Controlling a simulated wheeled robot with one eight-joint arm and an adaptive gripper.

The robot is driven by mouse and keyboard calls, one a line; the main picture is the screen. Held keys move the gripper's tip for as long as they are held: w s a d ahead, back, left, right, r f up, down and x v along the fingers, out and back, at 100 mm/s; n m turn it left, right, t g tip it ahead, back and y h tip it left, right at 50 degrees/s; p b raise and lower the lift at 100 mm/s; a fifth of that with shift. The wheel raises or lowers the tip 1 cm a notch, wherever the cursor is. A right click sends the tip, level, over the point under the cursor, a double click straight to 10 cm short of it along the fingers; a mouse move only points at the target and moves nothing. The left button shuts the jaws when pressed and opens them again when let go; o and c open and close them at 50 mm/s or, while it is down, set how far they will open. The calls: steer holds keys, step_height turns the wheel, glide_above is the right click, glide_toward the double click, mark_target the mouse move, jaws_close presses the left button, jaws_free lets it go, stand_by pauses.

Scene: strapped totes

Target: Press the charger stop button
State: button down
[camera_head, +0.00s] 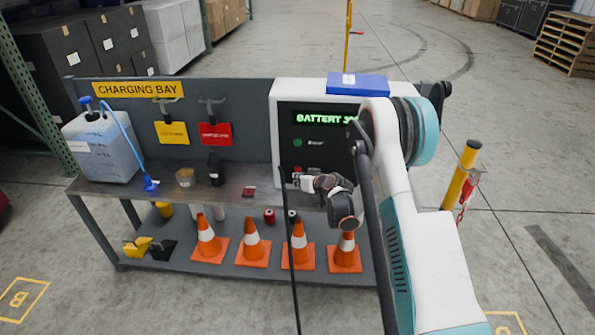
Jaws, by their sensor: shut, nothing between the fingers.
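The charger (300,92) is a white cabinet with a black front panel at the right end of the bench. A round green button (297,142) is on the panel under the display. A small red button (297,168) is lower on the panel, just above my fingertips and partly hidden. My gripper (299,180) is shut and empty at the lower left of the panel, close to the red button. I cannot tell whether it touches it.
Several orange cones (252,245) stand on the lower shelf. A yellow bollard (460,176) stands at right. Open floor lies around the bench.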

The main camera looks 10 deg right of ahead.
steer(key=shift+s+a, duration=0.25)
steer(key=shift+s, duration=0.5)
steer(key=shift+s+a, duration=0.2)
steer(key=shift+s, duration=0.55)
steer(key=shift+s+a, duration=0.25)
steer(key=shift+s, duration=0.5)
steer(key=shift+r, duration=0.1)
steer(key=s+a+r+g+h, duration=0.1)
steer(key=s+r, duration=0.7)
steer(key=r, duration=0.4)
steer(key=s+a+r+g+h, duration=0.1)
steer(key=s+r+g, duration=0.1)
steer(key=s+r, duration=0.85)
steer(key=s+d+r+h, duration=0.1)
steer(key=s+r, duration=0.1)
steer(key=s, duration=1.1)
steer(key=s+d+r+m+g+h, duration=0.1)
steer(key=s+r, duration=0.1)
steer(key=s, duration=1.1)
steer(key=shift+s+g, duration=0.15)
steer(key=shift+g, duration=0.15)
steer(key=shift+r, duration=0.2)
